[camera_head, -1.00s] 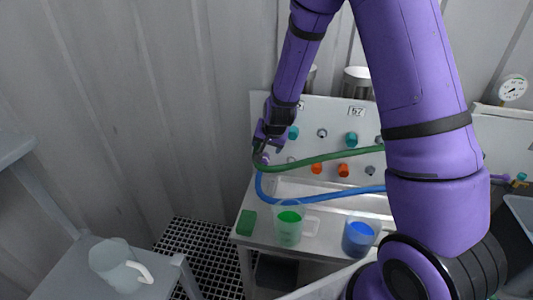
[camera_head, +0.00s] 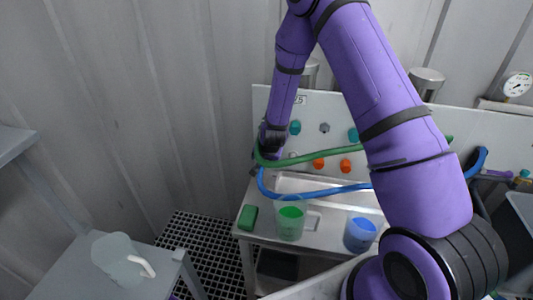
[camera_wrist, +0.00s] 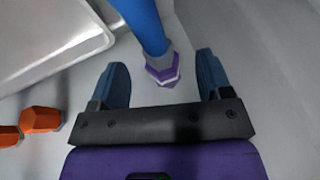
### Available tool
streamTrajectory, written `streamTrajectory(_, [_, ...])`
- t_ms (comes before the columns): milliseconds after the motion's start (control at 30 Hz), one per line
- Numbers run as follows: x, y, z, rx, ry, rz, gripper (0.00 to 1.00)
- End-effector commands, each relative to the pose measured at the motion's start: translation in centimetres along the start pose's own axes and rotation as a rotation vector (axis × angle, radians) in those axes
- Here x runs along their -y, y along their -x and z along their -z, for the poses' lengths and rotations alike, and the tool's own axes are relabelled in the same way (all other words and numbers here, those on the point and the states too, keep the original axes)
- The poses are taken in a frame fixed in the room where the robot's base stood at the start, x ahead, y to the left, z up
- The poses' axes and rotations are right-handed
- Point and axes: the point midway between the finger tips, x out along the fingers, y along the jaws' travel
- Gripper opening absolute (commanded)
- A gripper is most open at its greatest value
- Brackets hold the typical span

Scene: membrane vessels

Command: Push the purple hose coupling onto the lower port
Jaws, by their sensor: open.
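The purple hose coupling (camera_wrist: 163,72) sits at the end of the blue hose (camera_wrist: 146,25) in the wrist view. My gripper (camera_wrist: 162,78) is open, with one dark blue finger on each side of the coupling and a visible gap to both. In the head view my gripper (camera_head: 268,150) is at the left end of the white panel (camera_head: 262,108), low down, where the green and blue hoses curve. The coupling and the lower port are hidden there behind my gripper and the hoses. I cannot tell whether the coupling is seated on the port.
Orange caps (camera_head: 318,163) and teal caps (camera_head: 295,127) stick out of the panel. The green hose (camera_head: 315,154) crosses in front. A jug of green liquid (camera_head: 291,222), a jug of blue liquid (camera_head: 359,235) and a green block (camera_head: 247,218) stand on the bench below.

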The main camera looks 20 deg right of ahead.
Motion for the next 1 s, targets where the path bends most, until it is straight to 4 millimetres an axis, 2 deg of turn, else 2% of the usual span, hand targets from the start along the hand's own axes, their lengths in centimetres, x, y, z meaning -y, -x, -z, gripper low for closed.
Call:
streamTrajectory(200, [0.0,-2.1,0.0,0.0,0.0,0.0,0.72])
streamTrajectory(567, [0.0,-2.5,0.0,-0.001,0.0,0.001,0.72])
streamTrajectory(600, [0.0,-2.5,0.0,-0.001,0.0,0.001,0.7])
streamTrajectory(833, [0.0,-2.5,0.0,0.0,0.0,0.0,0.17])
streamTrajectory(867, [0.0,-2.5,0.0,0.0,0.0,0.0,0.17])
streamTrajectory(900, [0.0,-2.5,0.0,-0.001,0.0,0.0,0.35])
streamTrajectory(1000, [0.0,-2.5,0.0,0.0,0.0,0.0,0.12])
